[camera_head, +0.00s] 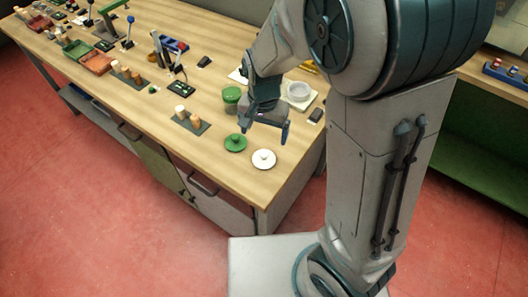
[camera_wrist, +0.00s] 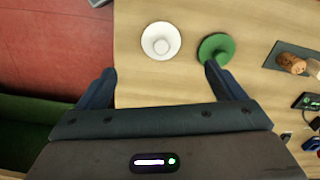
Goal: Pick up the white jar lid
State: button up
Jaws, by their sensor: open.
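The white jar lid (camera_head: 264,159) lies flat on the wooden table near its front right corner. In the wrist view it is a white disc with a round raised middle (camera_wrist: 160,41), ahead of my gripper and between the lines of its two fingers. My gripper (camera_head: 265,132) is open and empty, above the table and a little behind the lid. Its fingers show spread apart in the wrist view (camera_wrist: 158,84). A green lid (camera_head: 235,142) lies just left of the white one, and in the wrist view (camera_wrist: 215,47) it is close to the right finger.
A green jar (camera_head: 231,98) and a white jar (camera_head: 298,91) stand behind my gripper. A dark tray with cork stoppers (camera_head: 192,121) is at the left. The table's front edge (camera_head: 250,200) is close to the white lid.

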aim_at(264, 153)
notch_tip(264, 153, down, 7)
jog(key=shift+w+f+p, duration=0.2)
jog(key=shift+f, duration=1.2)
jog(key=shift+w+f+p, duration=0.15)
jog(key=shift+f+p, duration=0.05)
jog(key=shift+f, duration=1.2)
jog(key=c, duration=1.1)
